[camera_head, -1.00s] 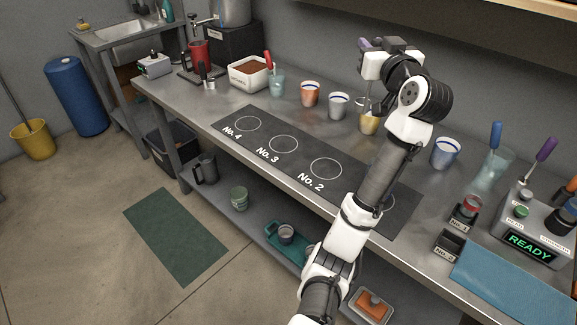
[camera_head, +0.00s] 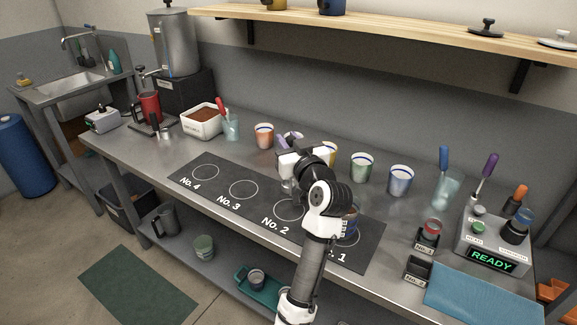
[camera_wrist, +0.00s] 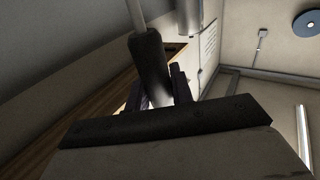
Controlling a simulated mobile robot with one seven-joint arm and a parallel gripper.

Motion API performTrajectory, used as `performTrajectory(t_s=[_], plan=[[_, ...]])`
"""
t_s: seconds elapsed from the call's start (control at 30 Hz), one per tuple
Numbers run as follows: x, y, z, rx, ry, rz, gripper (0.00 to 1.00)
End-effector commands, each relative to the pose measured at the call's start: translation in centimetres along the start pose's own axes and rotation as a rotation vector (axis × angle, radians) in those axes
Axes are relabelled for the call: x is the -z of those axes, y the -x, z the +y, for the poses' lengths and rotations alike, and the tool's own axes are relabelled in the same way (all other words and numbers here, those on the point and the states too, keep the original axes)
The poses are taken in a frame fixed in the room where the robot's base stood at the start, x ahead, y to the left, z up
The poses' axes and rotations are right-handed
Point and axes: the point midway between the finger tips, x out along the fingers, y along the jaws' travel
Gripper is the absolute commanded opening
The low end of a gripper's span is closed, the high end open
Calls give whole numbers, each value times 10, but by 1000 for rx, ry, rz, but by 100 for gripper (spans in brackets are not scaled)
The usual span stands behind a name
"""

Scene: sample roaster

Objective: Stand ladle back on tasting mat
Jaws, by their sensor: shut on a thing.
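My gripper (camera_head: 289,160) is above the dark tasting mat (camera_head: 225,192), around the No. 2 circle. It is shut on the ladle; in the wrist view the ladle's dark grip (camera_wrist: 150,65) and grey rod lie between the jaws (camera_wrist: 160,95). In the head view a purple end (camera_head: 284,140) shows beside the gripper and a bit of metal (camera_head: 288,186) below it. The ladle's lower end is mostly hidden, so I cannot tell whether it touches the mat. The No. 4 and No. 3 circles are empty.
A dark patterned cup (camera_head: 350,222) stands at No. 1, partly behind my arm. Behind the mat are an orange cup (camera_head: 264,136), a green-white cup (camera_head: 362,167), a blue-white cup (camera_head: 400,180) and a partly hidden yellow cup (camera_head: 330,152). A control box (camera_head: 490,250) is at the right.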

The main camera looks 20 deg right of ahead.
Motion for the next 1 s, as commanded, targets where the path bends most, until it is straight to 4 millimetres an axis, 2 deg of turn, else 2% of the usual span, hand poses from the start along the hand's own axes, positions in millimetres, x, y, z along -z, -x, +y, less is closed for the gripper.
performTrajectory(t_s=[0.03,0.1,0.37,0.6,0.97,1.0], plan=[[-12,0,-1,1,-3,-5,0],[-24,1,-1,1,-2,-3,0],[-44,2,0,1,-1,0,0],[-75,3,0,1,-1,-1,0],[-80,3,0,0,0,2,0],[-79,3,0,0,0,1,25]])
